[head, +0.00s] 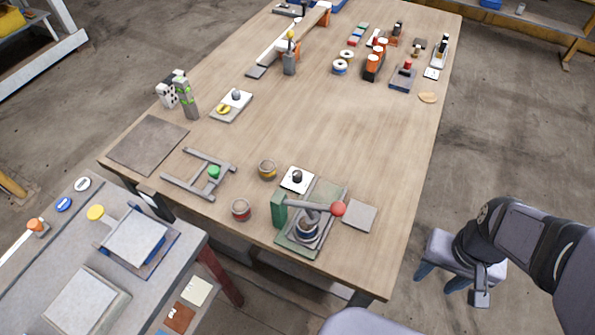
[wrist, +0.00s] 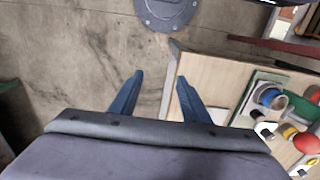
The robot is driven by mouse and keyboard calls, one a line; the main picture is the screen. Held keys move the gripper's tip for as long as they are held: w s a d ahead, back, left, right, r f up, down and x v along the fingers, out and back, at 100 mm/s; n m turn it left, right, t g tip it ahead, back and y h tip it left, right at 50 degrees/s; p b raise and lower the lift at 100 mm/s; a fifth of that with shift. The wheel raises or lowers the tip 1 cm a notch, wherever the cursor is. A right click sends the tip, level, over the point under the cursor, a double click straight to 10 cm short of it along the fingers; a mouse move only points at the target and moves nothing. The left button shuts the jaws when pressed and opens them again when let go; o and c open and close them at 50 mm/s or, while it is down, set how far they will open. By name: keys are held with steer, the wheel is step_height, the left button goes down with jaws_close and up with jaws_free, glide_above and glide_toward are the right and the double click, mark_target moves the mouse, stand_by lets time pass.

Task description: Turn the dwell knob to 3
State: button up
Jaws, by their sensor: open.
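A small black knob (head: 297,175) stands on a white square plate (head: 293,186) near the front of the wooden table, just behind the green press. Its pointer and marks are too small to read. A second, grey knob (head: 236,95) sits on another white plate farther back left; no label is legible on either, so I cannot tell for certain which is the dwell knob. My gripper (head: 436,284) is open and empty, off the table's right edge above the floor, well apart from both knobs. Its two blue fingers show spread in the wrist view (wrist: 160,80).
The press (head: 309,228) has a lever with a red ball (head: 338,208) close to the black knob. A grey square plate (head: 360,216) lies to its right. The table's middle (head: 310,125) is clear.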

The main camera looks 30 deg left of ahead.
steer(key=w+a+r+n, duration=0.2)
steer(key=w+a+n, duration=0.5)
steer(key=w, duration=0.4)
steer(key=n, duration=1.7)
glide_toward(298, 173)
steer(key=shift+w+d+f, duration=0.2)
steer(key=shift+d+f, duration=0.1)
steer(key=shift+d, duration=0.05)
steer(key=shift+s+a+f+n, duration=0.15)
steer(key=shift+s+a+n, duration=0.05)
steer(key=shift+a+n, duration=0.25)
steer(key=shift+f+p, duration=1.35)
steer(key=shift+f, duration=2.25)
steer(key=c, duration=1)
steer(key=shift+c, duration=0.2)
